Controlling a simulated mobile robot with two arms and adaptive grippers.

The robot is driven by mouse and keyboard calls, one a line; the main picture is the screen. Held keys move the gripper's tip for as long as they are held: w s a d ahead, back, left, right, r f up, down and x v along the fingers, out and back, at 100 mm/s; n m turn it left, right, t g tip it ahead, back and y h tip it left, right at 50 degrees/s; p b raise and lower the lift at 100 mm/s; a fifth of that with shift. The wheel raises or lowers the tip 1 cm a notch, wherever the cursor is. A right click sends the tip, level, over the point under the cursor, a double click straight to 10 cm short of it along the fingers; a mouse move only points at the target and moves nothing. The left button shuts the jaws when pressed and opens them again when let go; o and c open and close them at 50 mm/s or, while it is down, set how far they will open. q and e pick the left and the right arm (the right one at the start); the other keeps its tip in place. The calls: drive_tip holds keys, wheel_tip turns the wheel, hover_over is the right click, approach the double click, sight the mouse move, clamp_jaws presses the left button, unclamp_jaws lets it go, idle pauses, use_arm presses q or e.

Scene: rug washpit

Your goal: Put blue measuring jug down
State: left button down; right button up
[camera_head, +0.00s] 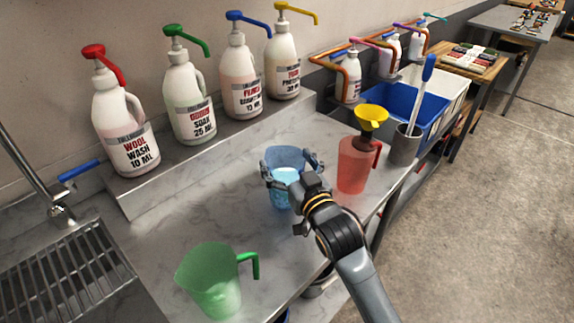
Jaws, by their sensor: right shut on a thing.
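The blue measuring jug (284,160) is see-through and holds some light-blue liquid. It is upright over the middle of the grey marbled counter (170,235). My right gripper (291,173) comes from the lower right and is shut on the jug, with a finger on either side of it. The gripper and wrist hide part of the jug's right side and base. I cannot tell if its base touches the counter. My left gripper is not in view.
A green jug (214,283) stands at the front left. Several pump bottles (193,116) line the raised back shelf. Counter between the green and blue jugs is clear.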

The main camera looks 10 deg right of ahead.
drive_tip(key=shift+f, duration=0.55)
drive_tip(key=shift+f, duration=0.2)
drive_tip(key=o, duration=1.6)
